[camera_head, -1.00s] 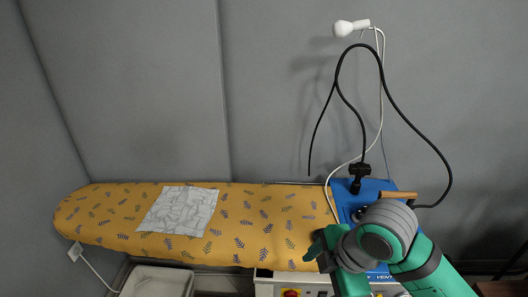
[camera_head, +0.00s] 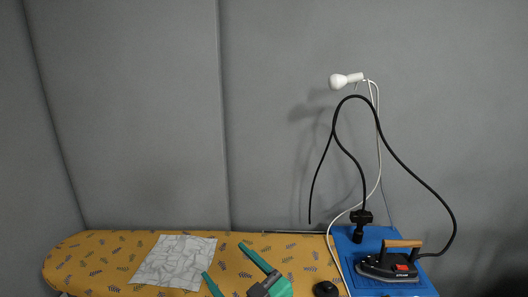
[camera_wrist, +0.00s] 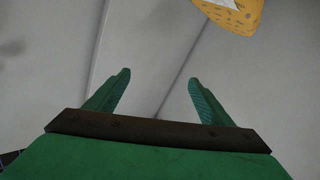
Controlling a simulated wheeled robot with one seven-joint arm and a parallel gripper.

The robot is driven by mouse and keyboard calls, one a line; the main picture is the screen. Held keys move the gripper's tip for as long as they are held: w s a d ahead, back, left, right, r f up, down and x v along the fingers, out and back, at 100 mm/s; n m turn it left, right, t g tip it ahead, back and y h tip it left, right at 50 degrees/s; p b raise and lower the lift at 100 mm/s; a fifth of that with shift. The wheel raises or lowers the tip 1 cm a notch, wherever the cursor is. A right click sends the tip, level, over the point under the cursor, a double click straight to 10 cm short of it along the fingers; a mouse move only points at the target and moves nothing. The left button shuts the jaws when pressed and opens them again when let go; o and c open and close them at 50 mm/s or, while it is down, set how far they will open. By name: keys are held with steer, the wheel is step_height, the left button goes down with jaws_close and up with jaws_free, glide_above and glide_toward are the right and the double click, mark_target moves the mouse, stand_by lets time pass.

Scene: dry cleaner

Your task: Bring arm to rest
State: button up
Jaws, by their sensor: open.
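My gripper (camera_head: 231,265) shows low in the head view, in front of the ironing board (camera_head: 110,262) with its yellow leaf-patterned cover. Its two green fingers are spread apart with nothing between them. In the wrist view my gripper (camera_wrist: 157,84) is also open and empty, with the grey wall beyond the fingers. The rest of my arm is mostly out of the head view. A grey-white patterned cloth (camera_head: 174,262) lies flat on the board, left of my gripper.
An iron (camera_head: 390,266) with a wooden handle stands on the blue rest (camera_head: 352,249) at the right. A black hose (camera_head: 404,165) and a white lamp (camera_head: 345,80) with its cord rise behind it. The grey wall (camera_head: 130,120) closes off the back.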

steer(key=s+d+f+m+t+h, duration=0.1)
steer(key=s+f+m+t+h, duration=0.1)
steer(key=s+f+m+h, duration=0.7)
steer(key=s+d+f+m+t+h, duration=0.2)
steer(key=s+f+m, duration=0.3)
steer(key=f, duration=0.7)
steer(key=s+d+f+n+g, duration=0.1)
steer(key=s+d+f, duration=0.1)
steer(key=s, duration=1)
steer(key=s+d+f+n+g, duration=0.1)
steer(key=s+d+f+n, duration=0.1)
steer(key=s, duration=0.9)
step_height(320, 180, down, 2)
steer(key=shift+s+d+f+h, duration=0.1)
steer(key=shift+s+d+h, duration=0.25)
steer(key=shift+d, duration=0.2)
